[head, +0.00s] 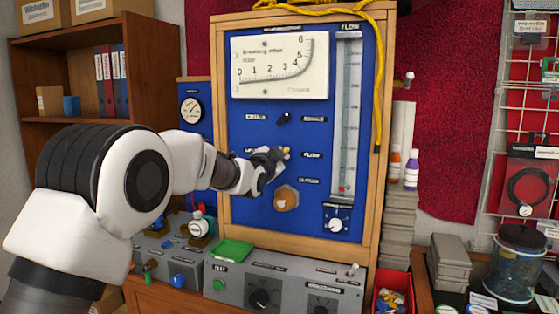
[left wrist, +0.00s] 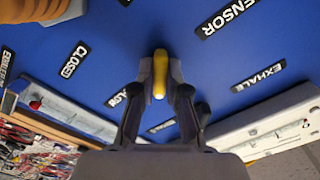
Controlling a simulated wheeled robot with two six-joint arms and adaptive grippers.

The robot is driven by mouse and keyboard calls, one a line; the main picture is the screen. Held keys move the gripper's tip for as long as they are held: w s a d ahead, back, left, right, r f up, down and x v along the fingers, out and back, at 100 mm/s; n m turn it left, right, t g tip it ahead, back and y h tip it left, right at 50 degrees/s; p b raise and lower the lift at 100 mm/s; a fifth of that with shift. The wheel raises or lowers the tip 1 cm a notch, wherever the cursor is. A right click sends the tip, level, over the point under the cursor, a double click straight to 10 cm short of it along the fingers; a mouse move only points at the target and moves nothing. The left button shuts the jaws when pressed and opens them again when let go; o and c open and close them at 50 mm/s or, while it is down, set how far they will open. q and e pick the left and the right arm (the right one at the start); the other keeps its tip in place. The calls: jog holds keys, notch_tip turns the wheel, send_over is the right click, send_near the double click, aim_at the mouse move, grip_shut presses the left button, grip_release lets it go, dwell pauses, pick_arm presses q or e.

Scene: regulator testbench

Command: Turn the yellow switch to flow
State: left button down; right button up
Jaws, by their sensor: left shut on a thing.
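The yellow switch (head: 287,150) is on the blue panel (head: 262,218), left of the FLOW label (head: 311,155). In the head view my left gripper (head: 280,155) comes in from the left and covers most of it. The left wrist view shows the yellow switch (left wrist: 160,62) between the two dark fingertips of my left gripper (left wrist: 161,78), which is shut on it. Its yellow handle runs up and down in that picture. The fingers partly hide a label (left wrist: 118,95) beside it. My right gripper is not in view.
A black switch (head: 284,118) sits above, and an orange-brown knob (head: 286,198) below. A glass flow tube (head: 346,120) stands at the panel's right. A grey control box (head: 285,287) with a green item (head: 232,250) on top lies below. A yellow cord (head: 377,90) hangs at right.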

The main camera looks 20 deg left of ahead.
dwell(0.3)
pick_arm(q)
jog(key=c, duration=1.2)
grip_release()
jog(key=s, duration=1.2)
jog(key=shift+a, duration=0.2)
